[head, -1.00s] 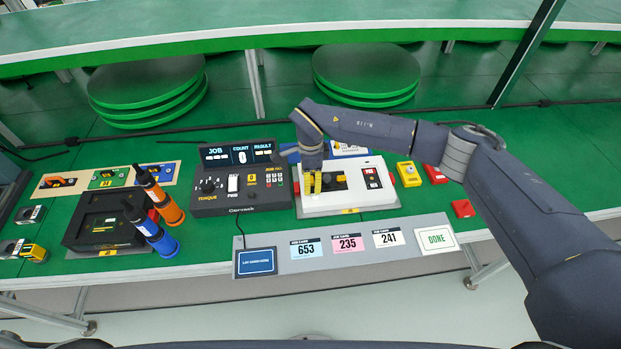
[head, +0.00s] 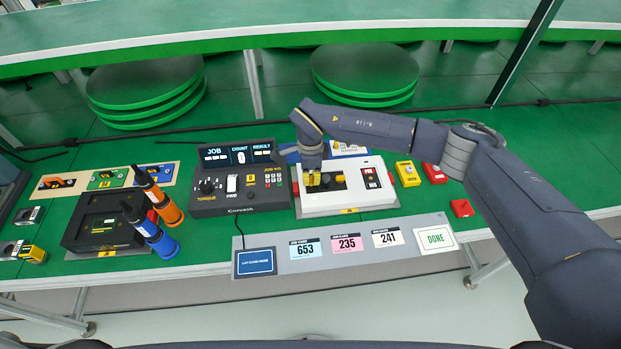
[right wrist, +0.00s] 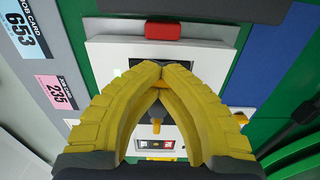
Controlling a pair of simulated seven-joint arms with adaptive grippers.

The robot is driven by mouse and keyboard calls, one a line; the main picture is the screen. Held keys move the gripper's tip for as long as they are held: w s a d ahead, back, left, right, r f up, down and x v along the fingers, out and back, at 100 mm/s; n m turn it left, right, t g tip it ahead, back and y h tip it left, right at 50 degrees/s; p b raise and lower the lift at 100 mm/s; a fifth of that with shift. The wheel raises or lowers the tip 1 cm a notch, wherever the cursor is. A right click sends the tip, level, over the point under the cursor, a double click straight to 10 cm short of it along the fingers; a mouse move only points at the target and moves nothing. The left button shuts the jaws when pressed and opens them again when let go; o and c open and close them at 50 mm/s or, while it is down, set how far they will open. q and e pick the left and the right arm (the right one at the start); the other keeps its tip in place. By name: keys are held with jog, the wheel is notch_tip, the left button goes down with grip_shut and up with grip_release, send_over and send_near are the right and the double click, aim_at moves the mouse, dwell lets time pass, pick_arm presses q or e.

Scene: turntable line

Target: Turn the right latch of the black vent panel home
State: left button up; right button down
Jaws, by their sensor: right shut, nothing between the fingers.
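A white unit (head: 364,199) stands right of centre on the bench, with a dark panel part and a yellow knob-like piece (head: 340,178) on its top. The dark part is mostly covered by my gripper, so I cannot make out the right latch clearly. My right gripper (head: 313,186) is over the left part of the white unit, its yellow fingers pointing down. In the right wrist view its fingertips (right wrist: 157,70) meet with nothing between them, above the white unit (right wrist: 110,58). A small orange-yellow piece (right wrist: 156,126) shows between the fingers. My left gripper is not in view.
A torque controller (head: 240,190) stands directly left of the white unit. Orange (head: 165,205) and blue (head: 158,236) drivers stand by a black tray (head: 78,232) farther left. Yellow (head: 407,173) and red (head: 461,208) blocks are at right. A card strip (head: 275,246) runs along the front.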

jog(key=shift+a+r+m, duration=0.1)
jog(key=shift+a+m, duration=0.1)
jog(key=shift+m, duration=1.1)
jog(key=shift+a+r+m, duration=0.1)
jog(key=shift+a+m, duration=0.1)
jog(key=shift+m, duration=1.1)
jog(key=shift+w, duration=0.1)
jog(key=c, duration=2.2)
grip_release()
jog(key=c, duration=1.3)
grip_release()
jog(key=shift+a, duration=0.1)
jog(key=shift+o, duration=0.9)
jog(key=shift+d+f, duration=0.1)
jog(key=shift+d, duration=0.1)
notch_tip(320, 180, up, 12)
